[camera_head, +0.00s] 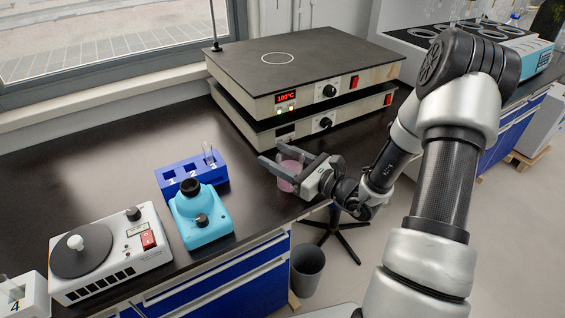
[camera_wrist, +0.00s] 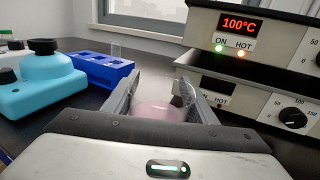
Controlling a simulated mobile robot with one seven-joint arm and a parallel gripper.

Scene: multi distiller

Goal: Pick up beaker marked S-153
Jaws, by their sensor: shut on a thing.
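A small clear beaker (camera_head: 288,176) with pink liquid is between the fingers of my gripper (camera_head: 279,165) near the front edge of the bench, in front of the hot plates. My gripper is shut on it. In the wrist view the beaker (camera_wrist: 160,111) shows as a pink shape between the fingers of my gripper (camera_wrist: 159,95), its lower part hidden by the gripper body. No marking can be read on it. I cannot tell whether it touches the bench.
Two stacked hot plates (camera_head: 310,70) stand behind the gripper, one display reading 100°C. A blue rack (camera_head: 180,172) with a tube and a turquoise mixer (camera_head: 202,222) stand to the left. A white stirrer device (camera_head: 110,255) is farther left. The bench (camera_head: 120,150) is clear behind them.

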